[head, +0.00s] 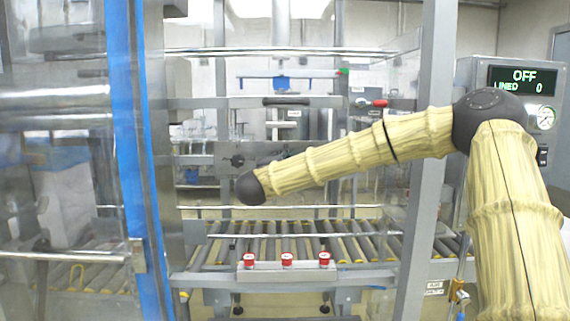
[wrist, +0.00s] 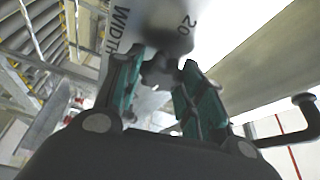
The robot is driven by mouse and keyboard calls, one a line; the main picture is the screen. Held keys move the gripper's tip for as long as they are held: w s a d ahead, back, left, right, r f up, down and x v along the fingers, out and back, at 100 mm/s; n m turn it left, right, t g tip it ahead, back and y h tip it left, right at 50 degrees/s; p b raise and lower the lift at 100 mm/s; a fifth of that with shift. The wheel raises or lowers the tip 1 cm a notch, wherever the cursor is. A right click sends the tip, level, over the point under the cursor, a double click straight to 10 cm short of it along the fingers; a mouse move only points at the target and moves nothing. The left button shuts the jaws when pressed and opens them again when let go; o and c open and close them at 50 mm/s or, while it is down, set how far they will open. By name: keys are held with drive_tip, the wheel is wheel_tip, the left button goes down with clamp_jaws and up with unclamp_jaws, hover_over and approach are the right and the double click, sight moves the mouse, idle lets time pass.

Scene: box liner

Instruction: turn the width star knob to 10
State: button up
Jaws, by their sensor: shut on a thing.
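In the wrist view, a dark star knob (wrist: 160,72) sits between the two teal-padded fingers of my gripper (wrist: 158,78), which is shut on it. Behind the knob is a grey plate (wrist: 145,18) marked "WIDTH" and "20"; the "10" mark and any pointer cannot be made out. In the head view, my arm reaches left into the machine and its dark end joint hides most of the area around the knob. A grey plate (head: 222,157) with a dark fitting shows just above that joint.
A roller conveyor (head: 300,245) with a front bar carrying red buttons (head: 287,259) lies below my arm. A control box (head: 527,90) at right reads "OFF" and "LINED 0". Grey posts (head: 428,130) and a blue-edged clear door (head: 130,160) frame the opening.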

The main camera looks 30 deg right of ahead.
drive_tip(key=o, duration=1)
drive_tip(key=shift+d, duration=0.1)
drive_tip(key=shift+a, duration=0.2)
drive_tip(key=v, duration=1.1)
drive_tip(key=shift+s+a, duration=0.25)
drive_tip(key=shift+s, duration=0.05)
